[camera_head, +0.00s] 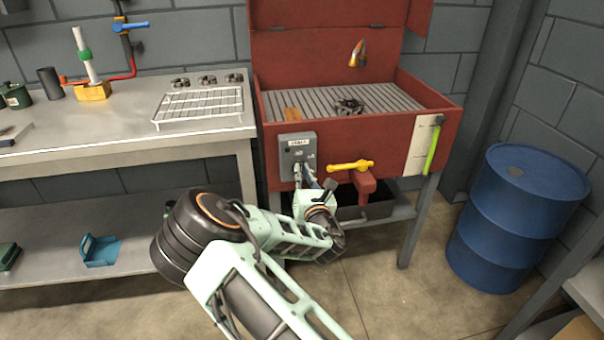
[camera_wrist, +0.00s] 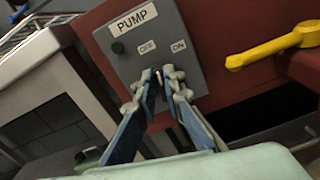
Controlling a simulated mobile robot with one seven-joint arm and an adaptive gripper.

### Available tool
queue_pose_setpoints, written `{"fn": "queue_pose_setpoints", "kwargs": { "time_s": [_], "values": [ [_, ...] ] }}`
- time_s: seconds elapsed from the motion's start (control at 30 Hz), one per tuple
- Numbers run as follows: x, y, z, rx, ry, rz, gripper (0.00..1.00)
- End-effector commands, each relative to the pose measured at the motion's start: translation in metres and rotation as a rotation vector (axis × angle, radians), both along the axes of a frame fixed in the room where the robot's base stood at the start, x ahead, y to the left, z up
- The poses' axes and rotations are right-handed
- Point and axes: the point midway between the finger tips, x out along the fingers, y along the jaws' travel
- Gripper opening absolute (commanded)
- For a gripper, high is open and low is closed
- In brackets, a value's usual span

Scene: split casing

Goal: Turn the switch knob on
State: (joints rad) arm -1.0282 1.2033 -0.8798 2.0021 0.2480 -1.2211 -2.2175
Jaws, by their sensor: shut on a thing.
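The grey switch box (camera_head: 297,143) is fixed to the front of the red sink-like cabinet. In the wrist view the box (camera_wrist: 120,62) carries a PUMP label, a dark green round indicator and the marks OFF and ON. The switch knob (camera_wrist: 158,76) sits below and between those marks. Only its tip, with a pale line, shows, pointing up between OFF and ON. My gripper (camera_wrist: 164,78) is shut on the knob, its fingers on both sides hiding most of it. In the head view my gripper (camera_head: 305,178) reaches the lower part of the box.
A yellow-handled valve (camera_head: 350,166) is close to the right of my gripper, and also shows in the wrist view (camera_wrist: 275,46). The red cabinet (camera_head: 350,139) stands beside a metal workbench (camera_head: 200,145). A blue drum (camera_head: 515,220) stands at the right.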

Motion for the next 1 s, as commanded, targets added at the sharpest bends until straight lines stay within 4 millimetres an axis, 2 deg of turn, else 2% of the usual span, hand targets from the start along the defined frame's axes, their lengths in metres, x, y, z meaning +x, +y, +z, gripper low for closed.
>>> {"fn": "queue_pose_setpoints", "kwargs": {
  "time_s": [0.6, 1.0],
  "values": [
    [0.0018, -0.006, -0.004, 0.547, 0.155, 0.0, 0.0],
    [0.002, -0.0073, -0.0059, 0.784, 0.226, 0.0, 0.0]
  ]
}}
